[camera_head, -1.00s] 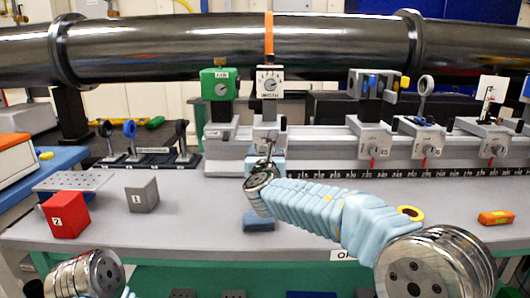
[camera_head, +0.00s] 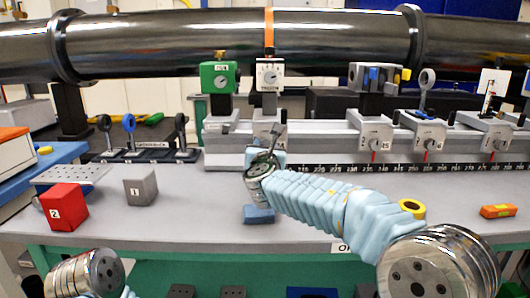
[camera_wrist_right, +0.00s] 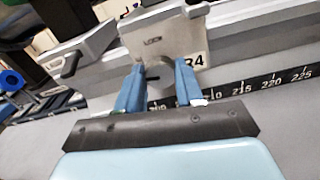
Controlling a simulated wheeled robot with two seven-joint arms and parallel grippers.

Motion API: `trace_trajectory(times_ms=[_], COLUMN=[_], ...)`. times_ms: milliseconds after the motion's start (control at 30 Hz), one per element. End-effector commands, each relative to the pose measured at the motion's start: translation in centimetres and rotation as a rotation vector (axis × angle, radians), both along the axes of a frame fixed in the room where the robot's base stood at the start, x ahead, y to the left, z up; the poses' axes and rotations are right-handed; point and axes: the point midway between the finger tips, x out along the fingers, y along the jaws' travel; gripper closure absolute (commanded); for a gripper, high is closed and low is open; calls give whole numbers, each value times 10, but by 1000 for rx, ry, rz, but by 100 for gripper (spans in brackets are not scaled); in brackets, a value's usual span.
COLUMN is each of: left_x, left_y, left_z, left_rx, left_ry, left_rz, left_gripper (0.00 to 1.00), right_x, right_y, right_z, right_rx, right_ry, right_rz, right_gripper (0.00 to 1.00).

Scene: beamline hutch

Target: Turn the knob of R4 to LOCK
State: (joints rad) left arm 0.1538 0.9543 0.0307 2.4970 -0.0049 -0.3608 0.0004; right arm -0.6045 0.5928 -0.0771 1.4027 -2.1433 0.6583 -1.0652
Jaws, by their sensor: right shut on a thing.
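The R4 carriage (camera_head: 267,117) sits on the long rail, mostly behind my right gripper in the head view. In the right wrist view its grey face (camera_wrist_right: 165,35) carries a small LOCK mark, with the R4 label (camera_wrist_right: 194,62) at its right. My right gripper (camera_wrist_right: 158,82) has its two blue fingers around the knob on this face and is shut on it. The knob is largely hidden between the fingers, so its pointer cannot be read. In the head view the right gripper (camera_head: 273,145) reaches the carriage from the front. Only part of my left arm shows; its gripper is out of view.
Other carriages with red-marked knobs (camera_head: 376,136) stand to the right on the rail. A green device (camera_head: 218,76) stands at upper left of R4. A red block (camera_head: 64,206), a grey block (camera_head: 140,186) and a blue pad (camera_head: 258,214) are on the table.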

Motion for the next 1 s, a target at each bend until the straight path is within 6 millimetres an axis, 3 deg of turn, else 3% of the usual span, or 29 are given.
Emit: trace_trajectory(times_ms=[33, 400, 1000], left_x=[0, 3, 9], left_y=[0, 8, 23], left_z=[-12, -57, -111], left_rx=[1, 14, 34], left_ry=[1, -5, -16], left_rz=[1, 18, 44], left_gripper=[61, 61, 61], right_x=[0, 0, 0], right_y=[0, -1, -2], right_z=[-5, -6, -6], right_rx=[34, 370, 939], right_ry=[-2, -2, -1], right_rz=[2, 0, 1], right_gripper=[94, 94, 94])
